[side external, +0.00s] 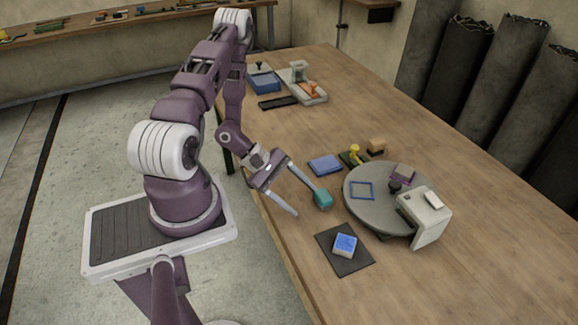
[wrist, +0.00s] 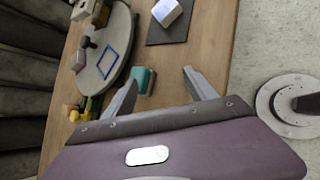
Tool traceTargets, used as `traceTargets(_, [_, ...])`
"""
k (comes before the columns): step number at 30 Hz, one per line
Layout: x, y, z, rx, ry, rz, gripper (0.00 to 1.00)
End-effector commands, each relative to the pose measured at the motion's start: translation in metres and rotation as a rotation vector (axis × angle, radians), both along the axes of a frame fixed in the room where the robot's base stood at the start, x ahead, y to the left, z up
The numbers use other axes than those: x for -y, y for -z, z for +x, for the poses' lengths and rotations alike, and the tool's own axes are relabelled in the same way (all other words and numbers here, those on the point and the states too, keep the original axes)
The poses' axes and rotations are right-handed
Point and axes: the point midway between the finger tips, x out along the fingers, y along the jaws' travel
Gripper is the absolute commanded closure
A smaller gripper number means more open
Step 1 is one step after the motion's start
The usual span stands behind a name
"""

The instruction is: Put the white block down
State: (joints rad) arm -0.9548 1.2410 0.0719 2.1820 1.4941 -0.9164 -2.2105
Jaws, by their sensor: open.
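The white block (side external: 344,243) with a blue top face rests on a dark square mat (side external: 361,263) near the table's front edge. In the wrist view the block (wrist: 166,11) is at the top, on the mat (wrist: 176,33). My gripper (side external: 308,201) is open and empty, apart from the white block and its mat. A teal block (side external: 323,200) lies by one finger; it also shows in the wrist view (wrist: 146,81). I cannot tell whether the finger touches it.
A round grey turntable (side external: 372,208) stands beside the mat, with a blue square frame (side external: 362,190) and a white boxy device (side external: 425,217). A blue pad (side external: 325,165), yellow-knobbed stamp (side external: 355,153) and tan block (side external: 377,146) lie behind. Bare wood is right of the mat.

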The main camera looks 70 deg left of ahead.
Motion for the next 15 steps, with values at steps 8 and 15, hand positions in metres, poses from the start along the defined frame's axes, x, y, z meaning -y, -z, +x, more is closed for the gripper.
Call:
traceTargets(8, [-0.073,-0.164,0.077,0.037,0.525,1.138,0.35])
traceTargets(15, [0.024,-0.310,0.002,0.078,0.964,1.452,0.35])
